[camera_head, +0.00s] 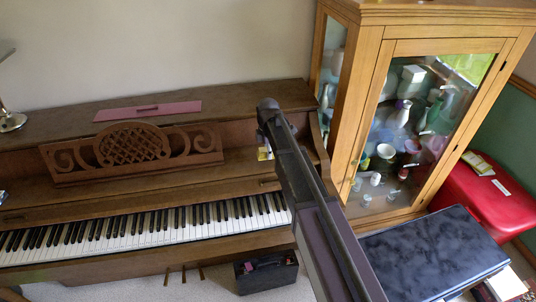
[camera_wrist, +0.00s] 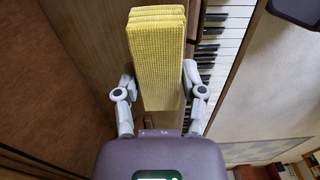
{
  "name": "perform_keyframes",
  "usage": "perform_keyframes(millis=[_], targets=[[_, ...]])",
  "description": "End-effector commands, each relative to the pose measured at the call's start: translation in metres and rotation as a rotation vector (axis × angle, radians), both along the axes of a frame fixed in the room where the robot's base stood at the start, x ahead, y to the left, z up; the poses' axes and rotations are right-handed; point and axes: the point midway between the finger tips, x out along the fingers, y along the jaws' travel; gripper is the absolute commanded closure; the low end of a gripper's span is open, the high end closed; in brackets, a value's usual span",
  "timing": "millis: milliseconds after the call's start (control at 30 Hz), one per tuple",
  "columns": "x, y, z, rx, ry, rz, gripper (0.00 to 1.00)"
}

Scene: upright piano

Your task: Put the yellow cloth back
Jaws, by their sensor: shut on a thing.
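The yellow cloth (camera_wrist: 158,62) is a folded, woven block, standing out between the fingers of my gripper (camera_wrist: 160,95) in the wrist view. One grey finger is on each side of it, and the gripper is shut on it. The piano (camera_head: 150,190) and its keys lie below and beyond the cloth. In the head view my arm covers most of the gripper. Only a small pale yellow patch (camera_head: 264,153) shows left of the arm, over the right part of the piano. Whether the cloth touches the piano is hidden.
A flat pink strip (camera_head: 148,110) lies on the piano's top, which is otherwise largely clear. A carved music stand (camera_head: 130,150) rises in front of it. A glass-door cabinet (camera_head: 350,120) stands close at the right. A dark bench (camera_head: 435,258) and a red box (camera_head: 485,200) are further right.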

Motion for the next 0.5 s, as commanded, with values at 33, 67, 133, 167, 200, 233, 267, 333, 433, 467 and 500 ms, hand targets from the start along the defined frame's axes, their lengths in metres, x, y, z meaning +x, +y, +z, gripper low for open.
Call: perform_keyframes(millis=[33,67,133,167,200,233,267,333,433,467,500], targets=[[0.0091,0.0014,-0.0011,0.000,0.000,0.000,0.85],[0.0115,0.0017,-0.0013,0.000,0.000,0.000,0.85],[0.0154,0.0019,-0.0016,0.000,0.000,0.000,0.85],[0.0163,0.0020,-0.0016,0.000,0.000,0.000,0.85],[0.0170,0.0020,-0.0017,0.000,0.000,0.000,0.85],[0.0171,0.0019,-0.0016,0.000,0.000,0.000,0.85],[0.0172,0.0018,-0.0016,0.000,0.000,0.000,0.85],[0.0168,0.0016,-0.0015,0.000,0.000,0.000,0.85],[0.0166,0.0015,-0.0015,0.000,0.000,0.000,0.85],[0.0166,0.0015,-0.0015,0.000,0.000,0.000,0.85],[0.0166,0.0015,-0.0015,0.000,0.000,-0.001,0.85]])
